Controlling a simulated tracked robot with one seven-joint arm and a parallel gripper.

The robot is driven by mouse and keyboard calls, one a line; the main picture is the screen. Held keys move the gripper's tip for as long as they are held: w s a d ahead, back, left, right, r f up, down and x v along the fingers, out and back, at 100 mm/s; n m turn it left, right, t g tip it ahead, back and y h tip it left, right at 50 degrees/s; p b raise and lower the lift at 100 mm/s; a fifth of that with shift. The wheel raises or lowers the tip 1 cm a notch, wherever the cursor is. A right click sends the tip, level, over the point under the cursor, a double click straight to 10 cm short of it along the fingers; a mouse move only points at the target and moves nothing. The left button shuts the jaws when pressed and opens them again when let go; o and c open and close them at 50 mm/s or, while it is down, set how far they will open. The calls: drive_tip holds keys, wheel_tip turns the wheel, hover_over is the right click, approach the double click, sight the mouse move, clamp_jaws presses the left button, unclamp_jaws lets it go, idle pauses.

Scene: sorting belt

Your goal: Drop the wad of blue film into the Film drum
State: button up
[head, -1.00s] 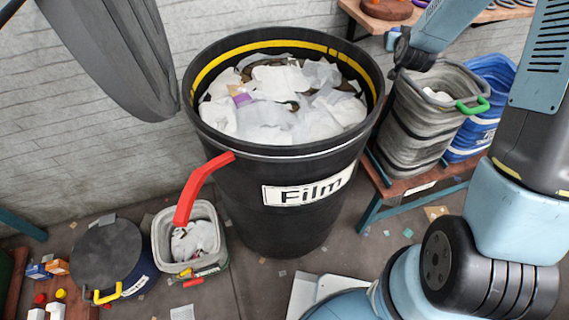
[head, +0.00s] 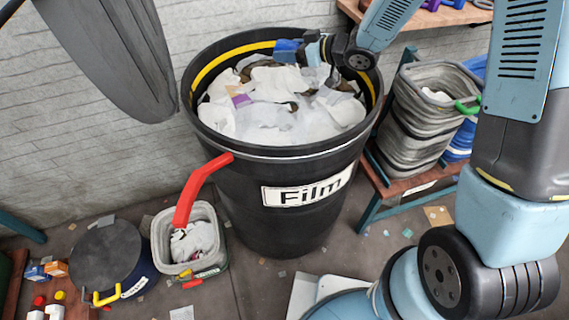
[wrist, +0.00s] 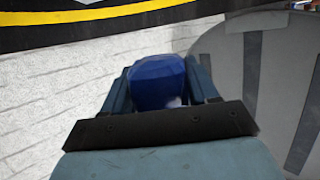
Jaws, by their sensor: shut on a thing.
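The black Film drum (head: 250,205) stands upright in the middle of the head view, with a yellow band inside its rim and a "Film" label on its front. It is filled with crumpled white and translucent film (head: 265,115). My gripper (head: 301,51) is over the back right of the drum's mouth in the head view. It is shut on the wad of blue film (head: 287,50), which shows near the drum's back inner wall. In the wrist view the blue wad (wrist: 158,82) sits between the two fingers. Its height above the contents is hard to tell.
Stacked grey crates (head: 425,120) stand on a low bench right of the drum. A small grey bin (head: 187,262) and a dark lidded drum (head: 107,262) stand on the floor at left. A large grey hanging shape (head: 110,55) is at upper left. A red handle (head: 198,190) is in front of the drum.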

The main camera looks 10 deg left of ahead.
drive_tip(key=shift+s+a+f+g, duration=0.3)
drive_tip(key=shift+s, duration=0.15)
drive_tip(key=shift+f, duration=2.8)
drive_tip(key=o, duration=1.1)
drive_tip(key=shift+d, duration=0.15)
drive_tip(key=v, duration=0.7)
drive_tip(key=shift+d, duration=0.1)
